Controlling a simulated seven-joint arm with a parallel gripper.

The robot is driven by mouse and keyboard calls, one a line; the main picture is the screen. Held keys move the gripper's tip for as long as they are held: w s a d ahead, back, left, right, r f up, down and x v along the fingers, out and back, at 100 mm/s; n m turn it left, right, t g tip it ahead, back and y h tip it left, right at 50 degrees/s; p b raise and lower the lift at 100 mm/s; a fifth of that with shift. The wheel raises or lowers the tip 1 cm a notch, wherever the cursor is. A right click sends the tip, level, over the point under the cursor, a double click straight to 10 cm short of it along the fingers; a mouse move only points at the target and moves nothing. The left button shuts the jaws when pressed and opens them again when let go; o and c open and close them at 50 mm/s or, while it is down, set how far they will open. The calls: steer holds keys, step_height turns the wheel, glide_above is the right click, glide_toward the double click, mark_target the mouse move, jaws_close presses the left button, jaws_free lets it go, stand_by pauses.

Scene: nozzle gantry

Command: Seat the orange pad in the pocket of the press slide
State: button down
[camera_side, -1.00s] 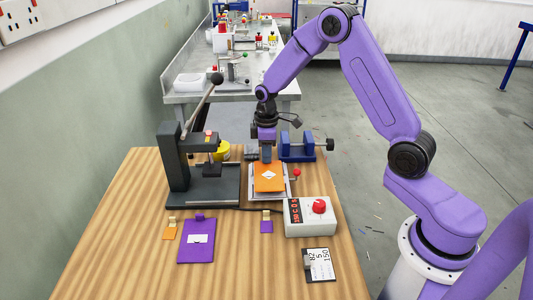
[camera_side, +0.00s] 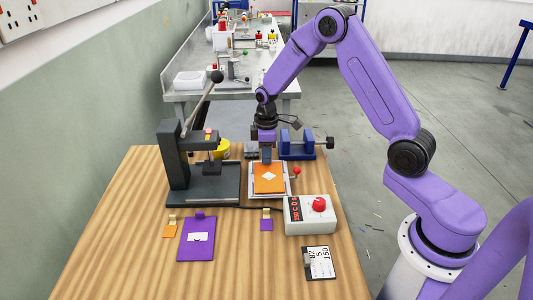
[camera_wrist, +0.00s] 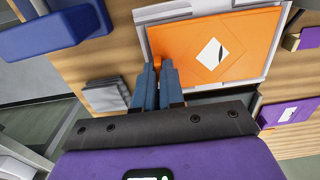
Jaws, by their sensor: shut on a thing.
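The orange pad (camera_side: 269,180) has a white diamond mark and lies over the pale metal press slide (camera_side: 253,194). My gripper (camera_side: 266,161) is shut on the tab at its far edge. In the wrist view the gripper's blue fingers (camera_wrist: 158,68) pinch that orange tab, and the pad (camera_wrist: 180,45) spreads out beyond them. The slide's pale rim (camera_wrist: 270,70) shows around part of the pad. The pad covers the pocket, and I cannot tell whether it lies flush in it or slightly above.
The dark press (camera_side: 178,170) with its raised lever stands left of the slide. A blue vice (camera_side: 297,148) is behind right. A control box (camera_side: 308,217) with a red knob is at front right. A purple pad (camera_side: 196,248) and small tags lie in front. A red-knobbed handle (camera_side: 296,171) sticks up beside the slide.

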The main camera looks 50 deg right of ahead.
steer(key=shift+f, duration=0.15)
steer(key=c, duration=1.2)
jaws_free()
steer(key=shift+o, duration=0.2)
steer(key=shift+r, duration=3.55)
steer(key=shift+a, duration=0.1)
